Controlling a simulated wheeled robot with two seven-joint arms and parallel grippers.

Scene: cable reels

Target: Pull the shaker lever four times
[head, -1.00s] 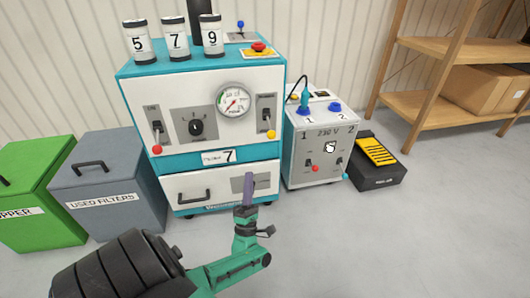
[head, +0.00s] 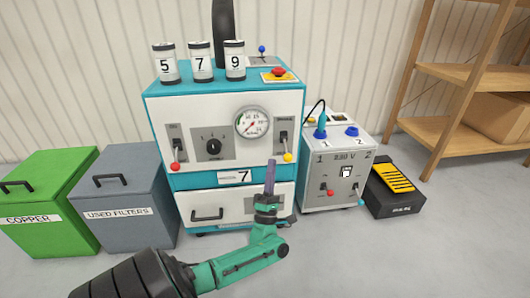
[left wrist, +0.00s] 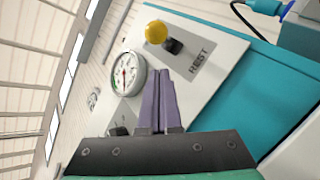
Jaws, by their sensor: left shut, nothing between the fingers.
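The teal and white cabinet (head: 225,100) has two levers on its front. The right one has a yellow knob (head: 288,157) and the left one a red knob (head: 175,167); both knobs hang low. Their labels are too small to read surely, so I cannot confirm which is the shaker lever. My left gripper (head: 271,163) is shut and empty, pointing up just left of the yellow knob. In the left wrist view, the closed purple fingers (left wrist: 158,74) point toward the panel, with the yellow knob (left wrist: 155,32) beyond their tips. My right gripper is not in view.
A gauge (head: 252,123) and a dial (head: 213,146) sit between the levers. A grey 230 V box (head: 338,175) stands close on the right. Green (head: 50,195) and grey (head: 125,195) bins stand left. Floor in front is clear.

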